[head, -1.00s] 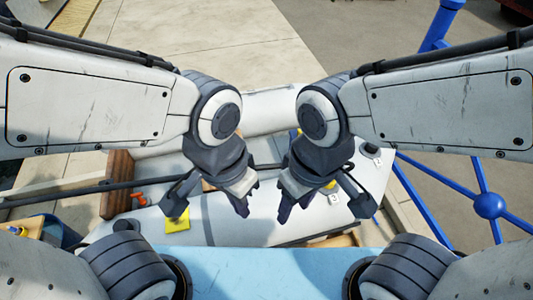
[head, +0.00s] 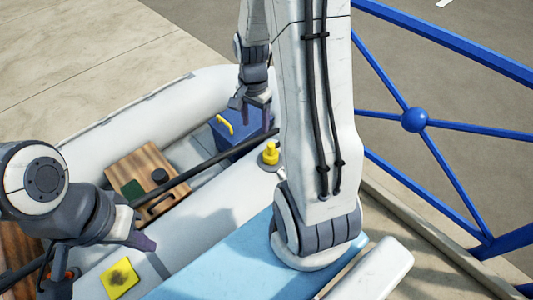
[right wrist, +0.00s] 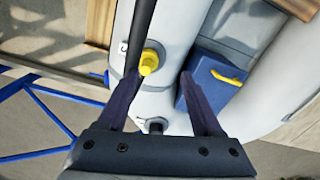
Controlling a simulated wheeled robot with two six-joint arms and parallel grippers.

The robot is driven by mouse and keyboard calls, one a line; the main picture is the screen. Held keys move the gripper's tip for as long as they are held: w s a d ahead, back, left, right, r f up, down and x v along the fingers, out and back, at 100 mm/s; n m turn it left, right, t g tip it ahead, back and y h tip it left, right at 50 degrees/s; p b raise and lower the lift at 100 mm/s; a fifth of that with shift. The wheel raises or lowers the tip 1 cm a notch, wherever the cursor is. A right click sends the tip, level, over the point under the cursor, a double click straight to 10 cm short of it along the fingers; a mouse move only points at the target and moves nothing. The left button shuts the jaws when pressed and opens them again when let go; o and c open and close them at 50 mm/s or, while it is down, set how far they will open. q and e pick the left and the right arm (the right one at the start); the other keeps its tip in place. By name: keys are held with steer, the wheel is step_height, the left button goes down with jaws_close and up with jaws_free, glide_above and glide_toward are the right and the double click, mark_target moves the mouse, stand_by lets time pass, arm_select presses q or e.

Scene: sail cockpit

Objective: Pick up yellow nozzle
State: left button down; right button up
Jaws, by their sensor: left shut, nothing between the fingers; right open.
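The yellow nozzle (head: 270,153) stands on a light round fitting on the inflatable boat's grey tube, beside a black pole. In the right wrist view the nozzle (right wrist: 149,58) appears just beyond and between my fingertips, with nothing held. My right gripper (head: 253,108) is open, seen above and farther back than the nozzle in the head view; it also shows in the right wrist view (right wrist: 161,78). My left gripper (head: 146,244) is shut and empty at lower left, near a yellow patch on the boat.
A blue box (head: 238,130) with a yellow handle (head: 225,125) lies beyond the nozzle. The black pole (head: 205,172) crosses the boat. A wooden board (head: 140,172) lies inside. Blue railings (head: 440,165) stand at right.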

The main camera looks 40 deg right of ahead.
mark_target(271, 144)
steer(key=d+f+m, duration=0.1)
steer(key=d+f, duration=0.1)
steer(key=d, duration=0.1)
steer(key=s+d+f+m, duration=0.1)
steer(key=shift+d+f+m+b, duration=0.3)
steer(key=shift+d, duration=0.05)
steer(key=f, duration=0.4)
steer(key=shift+s+d+f, duration=0.15)
steer(key=shift+d+f, duration=0.15)
steer(key=shift+a+f, duration=0.15)
steer(key=shift+f, duration=1.35)
steer(key=shift+a+f, duration=0.1)
steer(key=shift+f, duration=1.35)
jaws_close()
